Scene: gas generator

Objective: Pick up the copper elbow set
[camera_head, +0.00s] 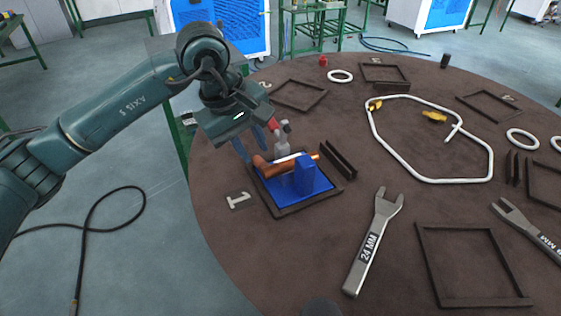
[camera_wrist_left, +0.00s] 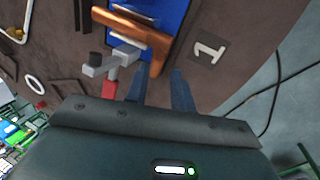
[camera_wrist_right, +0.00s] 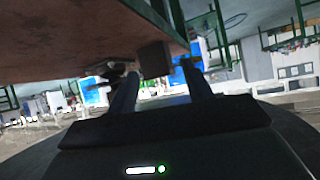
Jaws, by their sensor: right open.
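The copper elbow set (camera_head: 275,169) rests on a blue holder (camera_head: 308,179) inside a dark square frame by the label 1. It also shows in the left wrist view (camera_wrist_left: 132,32). A grey fitting with a red part (camera_head: 282,143) stands at its far side. My left gripper (camera_head: 257,147) is above the table, just beyond the copper piece.
A bent white pipe (camera_head: 430,180) and white rings (camera_head: 340,76) lie farther back. Dark upright strips (camera_head: 338,160) stand beside the holder's frame.

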